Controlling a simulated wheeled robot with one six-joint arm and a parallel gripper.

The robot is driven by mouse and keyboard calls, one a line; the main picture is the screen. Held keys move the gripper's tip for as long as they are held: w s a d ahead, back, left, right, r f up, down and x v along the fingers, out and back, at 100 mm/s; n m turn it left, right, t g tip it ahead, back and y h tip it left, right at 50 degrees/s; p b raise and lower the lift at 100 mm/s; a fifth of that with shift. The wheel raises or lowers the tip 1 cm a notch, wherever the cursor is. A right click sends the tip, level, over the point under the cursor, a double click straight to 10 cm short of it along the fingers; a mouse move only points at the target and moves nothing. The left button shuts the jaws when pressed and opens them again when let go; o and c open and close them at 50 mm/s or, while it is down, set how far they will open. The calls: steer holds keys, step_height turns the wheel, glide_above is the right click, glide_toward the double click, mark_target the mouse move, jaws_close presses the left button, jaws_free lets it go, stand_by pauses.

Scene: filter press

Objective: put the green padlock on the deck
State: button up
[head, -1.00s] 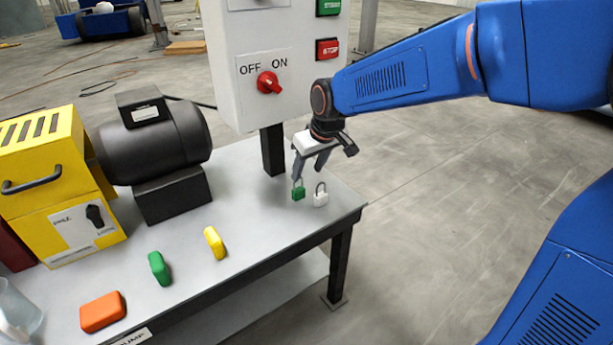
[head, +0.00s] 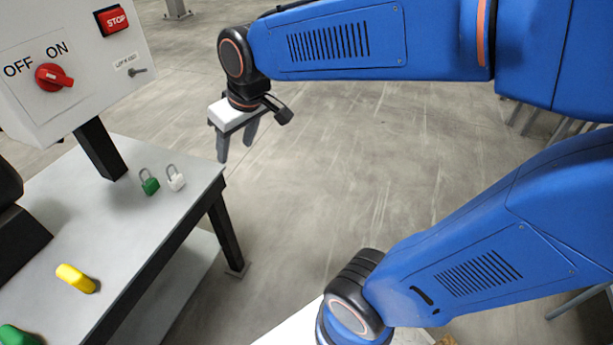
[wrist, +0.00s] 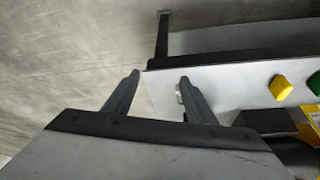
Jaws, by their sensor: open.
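The green padlock (head: 149,186) stands on the grey bench top (head: 145,235), near its far right corner, with its shackle up. A white padlock (head: 176,182) stands right beside it; a small pale piece, likely this padlock (wrist: 180,95), shows partly behind a finger in the wrist view. My gripper (head: 236,150) is open and empty, out past the bench's right edge, apart from both padlocks. Its two spread fingers (wrist: 158,84) also show in the wrist view with nothing between them. The green padlock cannot be made out in the wrist view.
A yellow block (head: 76,278) and a green block (head: 16,336) lie nearer on the bench. The floor to the right is open.

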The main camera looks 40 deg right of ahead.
steer(key=s+d+f+m, duration=0.1)
steer(key=s+d, duration=0.3)
steer(key=s, duration=0.3)
steer(key=s+d+f+m+h, duration=0.1)
steer(key=s+d, duration=0.3)
steer(key=s, duration=0.4)
steer(key=shift+d+f+m, duration=0.4)
steer(key=shift+f+m, duration=0.2)
steer(key=shift+f, duration=0.05)
stand_by(0.9)
